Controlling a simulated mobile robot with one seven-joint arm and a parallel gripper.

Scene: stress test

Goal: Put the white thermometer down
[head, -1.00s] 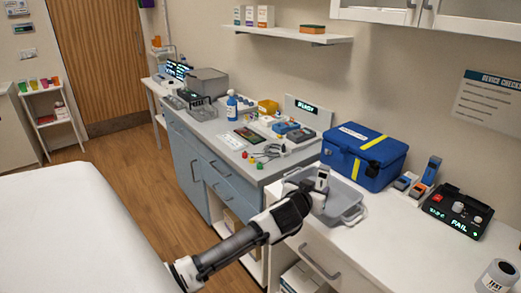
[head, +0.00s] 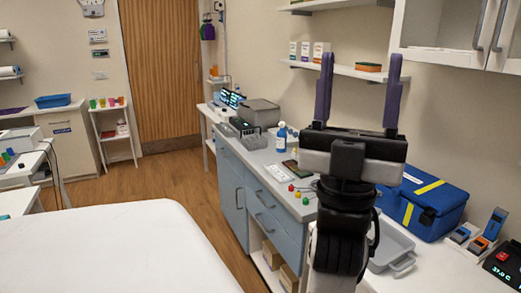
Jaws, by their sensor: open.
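My gripper (head: 361,62) is raised in front of the camera. Its two purple fingers point up and stand wide apart with nothing between them. I cannot make out the white thermometer in the current view; my gripper and arm cover part of the counter. A grey tray (head: 401,243) lies on the right counter, partly hidden behind my arm. The part of it that shows looks empty. A black box with a lit display (head: 503,256) reading about 37.0 C is cut off at the right edge.
A blue case with yellow bands (head: 424,205) stands behind the tray. Small blue and orange devices (head: 478,243) stand to its right. A shelf with boxes (head: 343,71) and wall cabinets (head: 445,57) hang above. A white bed (head: 110,250) fills the lower left.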

